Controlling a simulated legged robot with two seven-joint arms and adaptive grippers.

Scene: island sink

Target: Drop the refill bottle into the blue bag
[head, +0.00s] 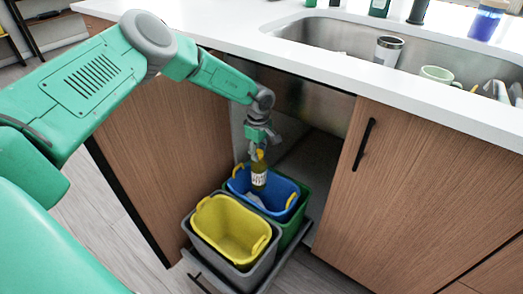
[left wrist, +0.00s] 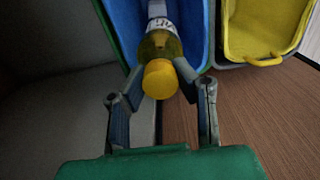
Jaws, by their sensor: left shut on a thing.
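The refill bottle has a yellow cap, yellow contents and a white label. In the head view the bottle (head: 259,177) hangs upright from my left gripper (head: 260,150), over the blue bag (head: 289,188). My left gripper is shut on the bottle near its cap. In the left wrist view the fingers (left wrist: 160,95) close on either side of the bottle (left wrist: 160,45), and the blue bag (left wrist: 121,25) lies beyond it. The blue bag is open and has yellow handles. Something pale lies inside it. My right gripper is not in view.
A yellow bin (head: 225,228) stands in front of the blue bag in the pulled-out drawer. The cabinet door (head: 400,190) is to the right.

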